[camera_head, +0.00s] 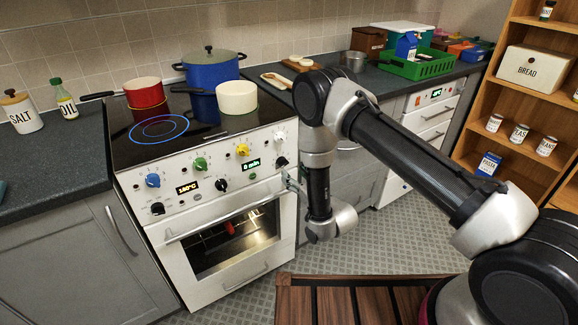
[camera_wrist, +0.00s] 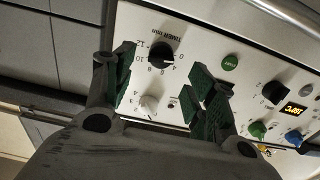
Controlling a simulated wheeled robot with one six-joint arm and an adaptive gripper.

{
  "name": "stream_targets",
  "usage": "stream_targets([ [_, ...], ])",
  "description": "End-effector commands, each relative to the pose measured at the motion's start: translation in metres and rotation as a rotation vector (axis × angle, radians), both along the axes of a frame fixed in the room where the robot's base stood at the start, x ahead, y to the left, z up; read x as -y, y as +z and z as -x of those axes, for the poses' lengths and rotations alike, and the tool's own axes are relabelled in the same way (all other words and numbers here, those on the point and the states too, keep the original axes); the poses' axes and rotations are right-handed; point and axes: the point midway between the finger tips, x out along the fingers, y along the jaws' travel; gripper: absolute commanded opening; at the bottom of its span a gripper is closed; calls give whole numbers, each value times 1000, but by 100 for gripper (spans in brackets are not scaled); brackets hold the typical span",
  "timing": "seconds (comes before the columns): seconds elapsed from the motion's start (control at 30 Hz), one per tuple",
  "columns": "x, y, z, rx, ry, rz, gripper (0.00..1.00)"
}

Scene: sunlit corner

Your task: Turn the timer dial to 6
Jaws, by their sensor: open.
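The timer dial (camera_wrist: 160,55) is a black round knob on the stove's white front panel, with "TIMER min" and numbers printed around it, upside down in the wrist view. In the head view the dial (camera_head: 282,162) is at the panel's right end, under a white knob (camera_head: 280,138). The timer display (camera_head: 252,163) reads "0 min". My gripper (camera_wrist: 165,84) is open, its green-padded fingers apart and pointing at the panel. The dial shows between and beyond the fingertips, and I see no contact. In the head view my gripper (camera_head: 293,178) is just in front of the dial, partly hidden by my wrist.
Coloured knobs, such as the yellow (camera_head: 242,150) and green (camera_head: 200,164) ones, sit left of the dial. A green button (camera_wrist: 230,62) is beside it in the wrist view. The oven door handle (camera_head: 225,212) juts out below. Pots stand on the cooktop above.

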Motion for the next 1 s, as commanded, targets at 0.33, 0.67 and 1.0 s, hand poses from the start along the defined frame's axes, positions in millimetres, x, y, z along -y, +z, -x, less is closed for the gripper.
stream_targets([
  [0.33,-30,0,-45,0,0,0,56],
  [0.67,-35,0,-52,-2,0,1,56],
  [1.0,-35,0,-52,-2,0,1,9],
])
